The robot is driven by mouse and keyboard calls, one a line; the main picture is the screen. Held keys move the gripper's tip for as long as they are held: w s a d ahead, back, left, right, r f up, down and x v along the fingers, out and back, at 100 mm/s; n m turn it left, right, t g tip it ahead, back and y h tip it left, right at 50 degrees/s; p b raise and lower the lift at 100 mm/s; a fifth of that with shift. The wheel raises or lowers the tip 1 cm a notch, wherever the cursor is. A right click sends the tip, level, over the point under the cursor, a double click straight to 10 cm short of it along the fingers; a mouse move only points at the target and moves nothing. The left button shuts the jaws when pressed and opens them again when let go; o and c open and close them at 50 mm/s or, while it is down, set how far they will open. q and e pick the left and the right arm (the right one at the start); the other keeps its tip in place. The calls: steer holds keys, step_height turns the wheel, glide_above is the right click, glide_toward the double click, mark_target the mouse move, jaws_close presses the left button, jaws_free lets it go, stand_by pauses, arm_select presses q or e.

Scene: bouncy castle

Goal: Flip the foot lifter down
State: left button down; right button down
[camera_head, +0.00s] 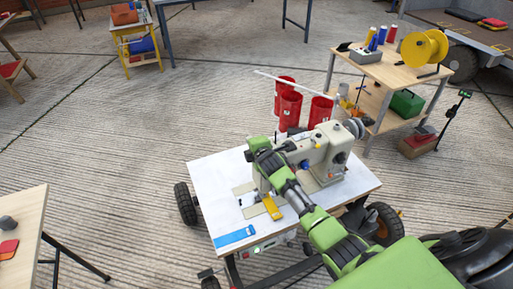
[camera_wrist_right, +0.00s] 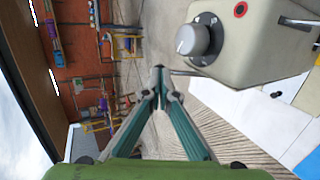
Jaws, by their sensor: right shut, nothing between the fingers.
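The cream sewing machine (camera_head: 326,150) stands on a white-topped wheeled table. Its head end, with a grey dial (camera_wrist_right: 194,40), fills the upper right of the right wrist view. A thin dark lever (camera_wrist_right: 181,72) sticks out from the machine's lower edge there; it may be the foot lifter, but it is too small to be sure. My right gripper (camera_wrist_right: 158,77) is shut and empty, its fingertips just left of that lever; I cannot tell if they touch. In the head view, my right arm crosses in front of the machine and hides its needle end. My left gripper is out of view.
The white tabletop (camera_head: 212,178) holds a blue piece (camera_head: 234,237) and a yellow piece (camera_head: 272,207). Red bins (camera_head: 290,107) stand behind the machine. A wooden workbench (camera_head: 385,70) with a yellow spool is at the back right.

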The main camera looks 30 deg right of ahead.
steer(key=w+g+p, duration=0.1)
steer(key=p, duration=0.1)
steer(key=w+g+p, duration=0.1)
steer(key=p, duration=0.1)
steer(key=shift+d+r+g, duration=0.1)
steer(key=shift+r+g, duration=0.1)
steer(key=shift+g, duration=0.1)
steer(key=shift+w+f+g, duration=0.15)
steer(key=shift+w+g, duration=0.15)
steer(key=shift+w+f+g, duration=0.2)
steer(key=shift+f+g, duration=0.1)
steer(key=shift+f, duration=0.05)
steer(key=shift+w+f+b, duration=0.2)
steer(key=shift+f+b, duration=0.1)
steer(key=shift+b, duration=0.3)
steer(key=shift+w+d+f+b, duration=0.1)
steer(key=shift+w+f+b, duration=0.05)
steer(key=shift+w+b, duration=0.5)
